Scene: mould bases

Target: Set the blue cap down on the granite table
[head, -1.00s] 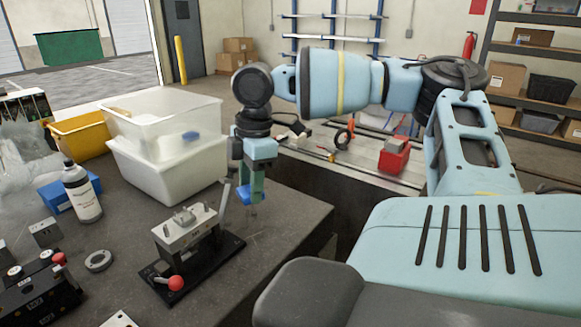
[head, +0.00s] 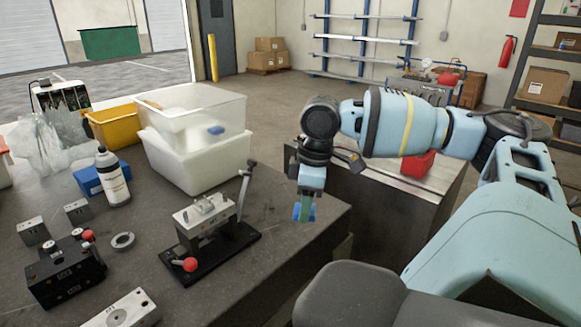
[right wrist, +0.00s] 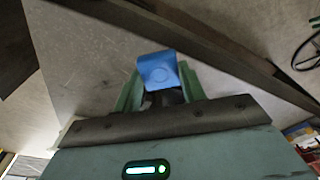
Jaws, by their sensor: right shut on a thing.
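The blue cap (head: 297,212) is between the green fingers of my right gripper (head: 306,207) in the head view. In the right wrist view the cap (right wrist: 158,72) sits at the fingertips, and the right gripper (right wrist: 163,90) is shut on it. In the head view the cap shows over the right part of the dark granite table (head: 268,205), near its right corner. I cannot tell whether the cap touches the table. My left gripper is not in view.
A fixture (head: 205,215) with a red-knobbed black base and raised lever stands left of the right gripper. Stacked bins (head: 195,165), a white bottle (head: 113,180), a blue box (head: 88,180) and a black block (head: 65,272) stand further left. Bare table lies around the gripper.

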